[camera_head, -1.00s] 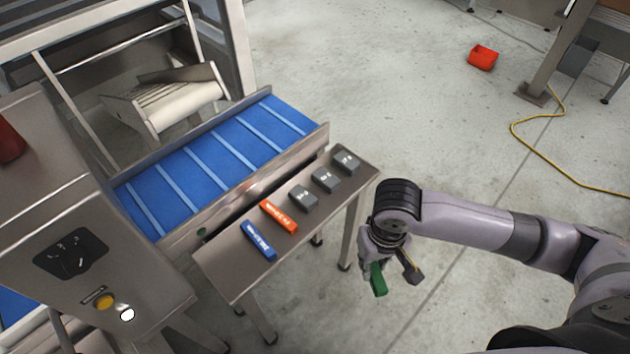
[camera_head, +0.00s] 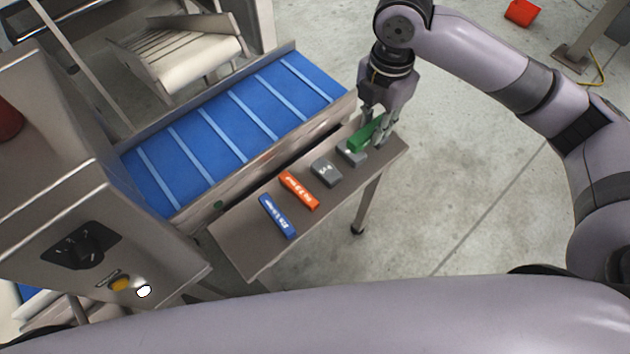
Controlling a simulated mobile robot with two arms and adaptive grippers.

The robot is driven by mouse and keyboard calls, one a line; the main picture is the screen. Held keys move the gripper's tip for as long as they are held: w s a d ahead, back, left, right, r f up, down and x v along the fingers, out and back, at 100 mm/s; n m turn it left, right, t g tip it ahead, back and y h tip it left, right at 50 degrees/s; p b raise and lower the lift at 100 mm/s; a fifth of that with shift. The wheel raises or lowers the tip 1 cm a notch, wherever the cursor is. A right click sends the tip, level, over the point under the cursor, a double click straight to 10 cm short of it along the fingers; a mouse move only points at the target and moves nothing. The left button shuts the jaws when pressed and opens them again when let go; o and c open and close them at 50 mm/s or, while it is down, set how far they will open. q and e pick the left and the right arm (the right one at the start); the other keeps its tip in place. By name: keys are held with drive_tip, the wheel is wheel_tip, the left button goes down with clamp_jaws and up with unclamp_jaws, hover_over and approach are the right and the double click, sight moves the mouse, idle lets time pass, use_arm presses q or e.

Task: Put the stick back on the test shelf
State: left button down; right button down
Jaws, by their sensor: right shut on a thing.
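The green stick (camera_head: 362,137) is in my right gripper (camera_head: 374,136), which is shut on it. The gripper points down over the far right end of the test shelf (camera_head: 243,242), a narrow steel ledge. The stick overlaps the grey blocks there in the picture; whether it touches them or the shelf I cannot tell. An orange stick (camera_head: 299,191) and a blue stick (camera_head: 277,217) lie on the shelf's near left part. My left gripper is not in view.
Grey blocks sit on the shelf, one (camera_head: 326,172) beside the orange stick and another (camera_head: 351,157) just below the green stick. A blue conveyor belt (camera_head: 235,125) with raised side rails runs behind the shelf. A red bin (camera_head: 521,12) lies on open floor.

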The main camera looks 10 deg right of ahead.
sight(359, 179)
drive_tip(key=shift+w+r+n, duration=0.15)
drive_tip(key=shift+r+n, duration=0.3)
drive_tip(key=shift+n, duration=0.35)
wheel_tip(359, 179, down, 20)
drive_tip(key=shift+r+b, duration=0.15)
drive_tip(key=shift+b, duration=0.2)
drive_tip(key=c, duration=1.4)
unclamp_jaws()
wheel_tip(359, 179, up, 12)
drive_tip(key=shift+r, duration=0.1)
drive_tip(key=shift+a, duration=0.1)
